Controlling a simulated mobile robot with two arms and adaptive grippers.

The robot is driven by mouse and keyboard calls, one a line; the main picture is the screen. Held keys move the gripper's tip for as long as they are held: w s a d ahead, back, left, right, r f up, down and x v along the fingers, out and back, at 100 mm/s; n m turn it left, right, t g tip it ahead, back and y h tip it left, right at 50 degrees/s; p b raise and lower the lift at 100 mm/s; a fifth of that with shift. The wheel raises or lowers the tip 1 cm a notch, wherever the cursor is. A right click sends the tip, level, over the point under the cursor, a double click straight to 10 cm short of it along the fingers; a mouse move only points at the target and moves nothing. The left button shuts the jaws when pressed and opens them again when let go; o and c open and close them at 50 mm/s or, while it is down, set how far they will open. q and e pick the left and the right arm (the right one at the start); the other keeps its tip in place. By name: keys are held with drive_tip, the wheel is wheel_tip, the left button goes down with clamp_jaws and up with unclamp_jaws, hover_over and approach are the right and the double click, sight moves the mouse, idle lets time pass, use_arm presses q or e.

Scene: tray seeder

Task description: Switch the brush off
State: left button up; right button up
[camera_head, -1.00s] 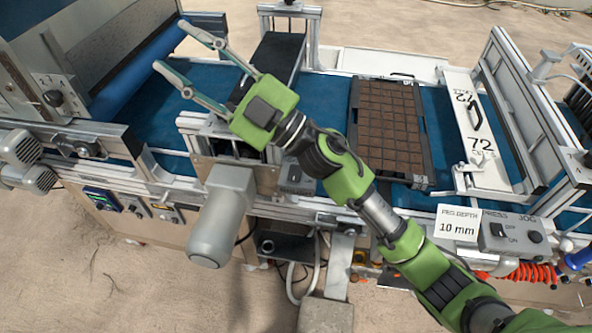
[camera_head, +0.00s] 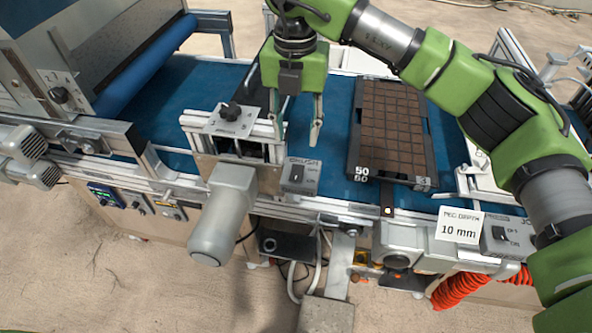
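The brush switch box (camera_head: 299,177) is a small grey box marked BRUSH, with a dark toggle on its face. It sits on the machine's front rail, right of the brush unit (camera_head: 229,122), which has a black knob on top. I cannot read the toggle's position. My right gripper (camera_head: 298,134) hangs fingers down, just behind and above the box in the picture. Its two fingers are apart with nothing between them. Whether it touches the box is not clear, but a gap shows. My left gripper is not in view.
A dark tray of soil cells (camera_head: 354,145) lies on the blue belt (camera_head: 340,115) to the right. A grey motor (camera_head: 222,215) juts out in front of the brush unit. The press switch box (camera_head: 505,238) and a 10 mm sign (camera_head: 459,225) are at the front right.

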sight(295, 179)
wheel_tip(295, 179, down, 12)
drive_tip(key=p, duration=0.4)
drive_tip(key=shift+s, duration=0.1)
drive_tip(key=shift+a+f, duration=0.1)
drive_tip(key=shift+f, duration=0.5)
clamp_jaws()
